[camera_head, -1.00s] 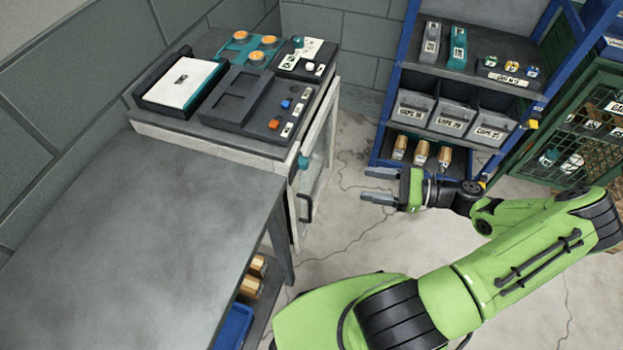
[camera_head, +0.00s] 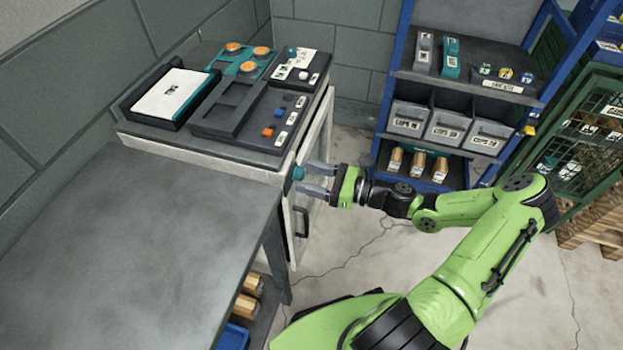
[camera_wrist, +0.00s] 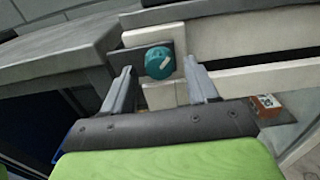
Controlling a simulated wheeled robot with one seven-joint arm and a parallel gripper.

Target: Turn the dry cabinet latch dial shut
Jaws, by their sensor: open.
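The dry cabinet (camera_head: 323,135) is a pale cabinet beside the grey bench, its front door facing right. Its latch dial (camera_head: 298,173) is a small teal knob near the top of the door edge. In the wrist view the dial (camera_wrist: 159,62) is round and teal with a pale mark slanting across it, on a dark plate. My gripper (camera_head: 316,180) is open and empty, its two fingers pointing at the dial. In the wrist view the fingertips (camera_wrist: 160,75) lie to either side of the dial; I cannot tell whether they touch it.
The grey bench (camera_head: 150,250) stands left and in front of the cabinet. A black door handle (camera_head: 302,222) is just below the dial. A blue shelf rack (camera_head: 385,100) with grey bins stands behind my arm.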

